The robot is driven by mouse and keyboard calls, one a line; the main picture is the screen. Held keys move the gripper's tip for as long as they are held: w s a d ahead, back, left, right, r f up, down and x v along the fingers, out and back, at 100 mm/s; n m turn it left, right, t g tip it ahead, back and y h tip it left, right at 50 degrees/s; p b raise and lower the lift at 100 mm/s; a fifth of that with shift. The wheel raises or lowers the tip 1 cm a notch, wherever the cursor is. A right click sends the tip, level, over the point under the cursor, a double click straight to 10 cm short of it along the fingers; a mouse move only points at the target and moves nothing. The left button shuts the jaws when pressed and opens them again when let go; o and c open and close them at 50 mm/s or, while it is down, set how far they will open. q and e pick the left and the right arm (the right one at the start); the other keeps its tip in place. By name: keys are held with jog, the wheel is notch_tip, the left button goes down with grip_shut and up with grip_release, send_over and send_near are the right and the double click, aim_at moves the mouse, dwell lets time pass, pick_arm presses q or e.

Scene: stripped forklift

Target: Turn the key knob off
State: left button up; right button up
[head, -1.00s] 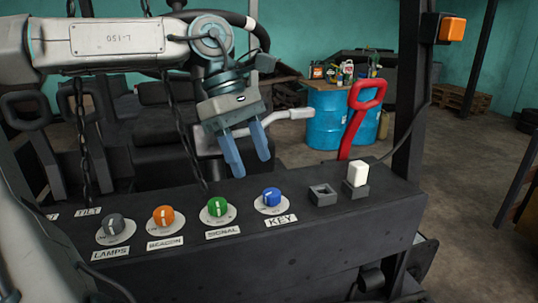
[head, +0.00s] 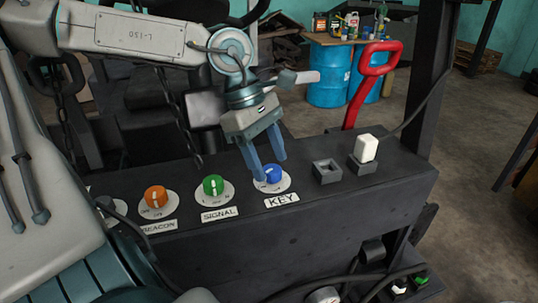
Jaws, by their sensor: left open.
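The blue key knob (head: 273,174) sits on a white dial plate on the dark panel, above a white label reading KEY (head: 282,199). A white mark shows on the knob, but its exact setting is too small to read. My left gripper (head: 266,168) points down at the knob with its blue fingers open. One finger is at the knob's left and the other is behind its upper right. I cannot tell whether they touch it. My right gripper is not in view.
The green signal knob (head: 213,186) and orange beacon knob (head: 156,197) stand left of the key knob. An empty square socket (head: 327,171) and a white plug (head: 366,148) in a second socket stand to its right. A red lever (head: 371,78) rises behind the panel.

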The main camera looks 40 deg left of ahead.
pick_arm(q)
jog(key=shift+d+f, duration=0.2)
jog(key=shift+f, duration=0.1)
jog(key=shift+d+f, duration=0.15)
jog(key=shift+s, duration=0.1)
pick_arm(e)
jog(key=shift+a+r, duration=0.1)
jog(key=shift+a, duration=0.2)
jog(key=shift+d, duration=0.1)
pick_arm(q)
jog(key=c, duration=1)
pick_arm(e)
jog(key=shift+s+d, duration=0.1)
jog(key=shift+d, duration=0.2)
